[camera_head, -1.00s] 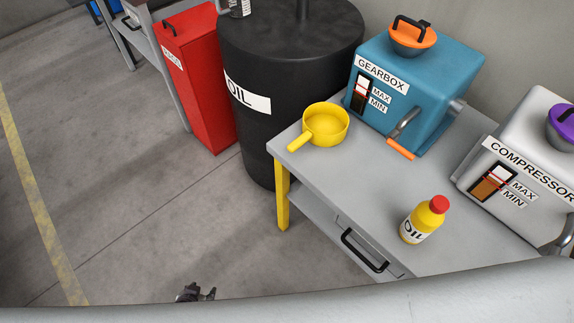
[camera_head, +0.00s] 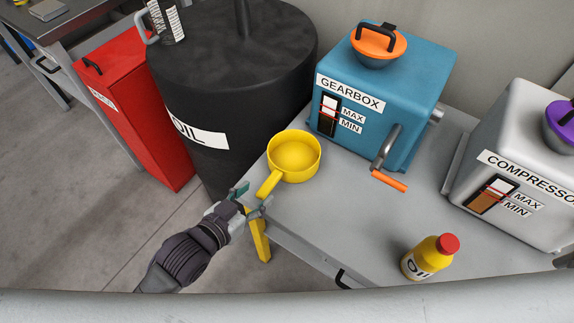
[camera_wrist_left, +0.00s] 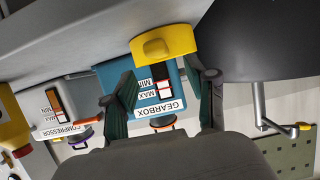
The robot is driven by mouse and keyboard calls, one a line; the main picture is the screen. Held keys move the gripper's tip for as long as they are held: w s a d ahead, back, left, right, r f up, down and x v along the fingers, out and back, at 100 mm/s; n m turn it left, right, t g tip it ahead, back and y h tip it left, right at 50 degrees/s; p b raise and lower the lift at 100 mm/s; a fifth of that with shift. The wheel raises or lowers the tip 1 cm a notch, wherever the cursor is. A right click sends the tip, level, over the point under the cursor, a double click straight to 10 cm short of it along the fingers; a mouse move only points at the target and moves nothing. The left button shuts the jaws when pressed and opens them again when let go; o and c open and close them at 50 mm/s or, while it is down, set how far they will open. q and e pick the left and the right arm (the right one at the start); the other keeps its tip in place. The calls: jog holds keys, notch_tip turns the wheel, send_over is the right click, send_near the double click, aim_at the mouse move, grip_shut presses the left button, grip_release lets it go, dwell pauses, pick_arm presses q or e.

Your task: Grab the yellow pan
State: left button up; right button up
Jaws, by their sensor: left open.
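The yellow pan (camera_head: 295,157) sits upright on the left corner of the grey table, its handle (camera_head: 269,184) pointing toward the lower left. My left gripper (camera_head: 252,198) is open and empty at the table's left corner, just below and beside the end of the handle. In the left wrist view the pan (camera_wrist_left: 165,44) shows upside down, ahead of the gap between the open fingers (camera_wrist_left: 163,97). I cannot tell whether a finger touches the handle.
The blue gearbox (camera_head: 390,97) stands behind the pan, its crank with an orange grip (camera_head: 389,181) sticking out. A black oil drum (camera_head: 225,85) stands left of the table. A yellow oil bottle (camera_head: 430,258) and the grey compressor (camera_head: 520,150) are to the right.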

aim_at(273, 178)
pick_arm(q)
jog(key=x, duration=0.3)
jog(key=shift+w+d+f, duration=0.1)
jog(key=shift+w+d, duration=0.05)
jog(key=shift+w, duration=0.15)
jog(key=x, duration=0.4)
jog(key=shift+w+d, duration=0.25)
jog(key=shift+w, duration=0.1)
jog(key=shift+c, duration=1)
grip_shut()
pick_arm(e)
jog(key=shift+w, duration=0.65)
